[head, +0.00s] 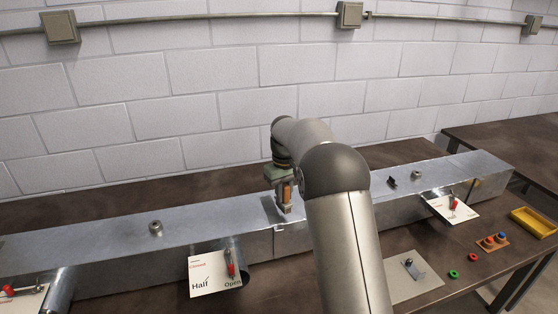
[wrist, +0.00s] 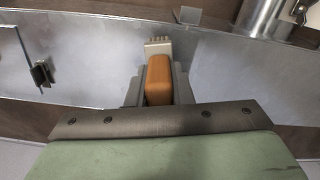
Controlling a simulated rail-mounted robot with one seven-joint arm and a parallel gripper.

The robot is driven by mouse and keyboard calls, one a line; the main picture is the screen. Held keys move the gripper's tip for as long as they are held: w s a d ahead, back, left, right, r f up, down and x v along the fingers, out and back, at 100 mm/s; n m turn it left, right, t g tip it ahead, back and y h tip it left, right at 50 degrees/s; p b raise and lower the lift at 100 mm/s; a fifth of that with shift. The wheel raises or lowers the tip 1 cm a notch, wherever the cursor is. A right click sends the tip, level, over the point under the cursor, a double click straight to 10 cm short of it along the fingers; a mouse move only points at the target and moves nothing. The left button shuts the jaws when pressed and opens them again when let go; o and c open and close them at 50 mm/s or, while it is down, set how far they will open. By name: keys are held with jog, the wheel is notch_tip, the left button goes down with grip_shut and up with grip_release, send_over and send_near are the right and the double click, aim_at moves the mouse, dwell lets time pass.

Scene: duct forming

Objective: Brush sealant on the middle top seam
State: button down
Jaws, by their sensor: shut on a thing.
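My gripper (head: 285,198) is shut on a brush with an orange handle. In the wrist view the brush handle (wrist: 159,80) sits between the fingers, and its pale bristles (wrist: 158,46) point toward the duct's front edge. The long metal duct (head: 120,240) runs across the bench. The middle seam (head: 268,207) crosses its top just left of the brush, with a small bracket (head: 278,228) at the front edge. The bracket also shows in the wrist view (wrist: 188,18). The bristles are over or on the duct top near the seam; I cannot tell if they touch. My arm hides the duct to the right.
Damper plates (head: 208,275) (head: 452,208) are in front. A yellow tray (head: 533,222) lies at right. Conduit runs along the wall.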

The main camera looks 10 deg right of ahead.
aim_at(284, 184)
jog(key=shift+r+p, duration=1.9)
jog(key=shift+r, duration=0.8)
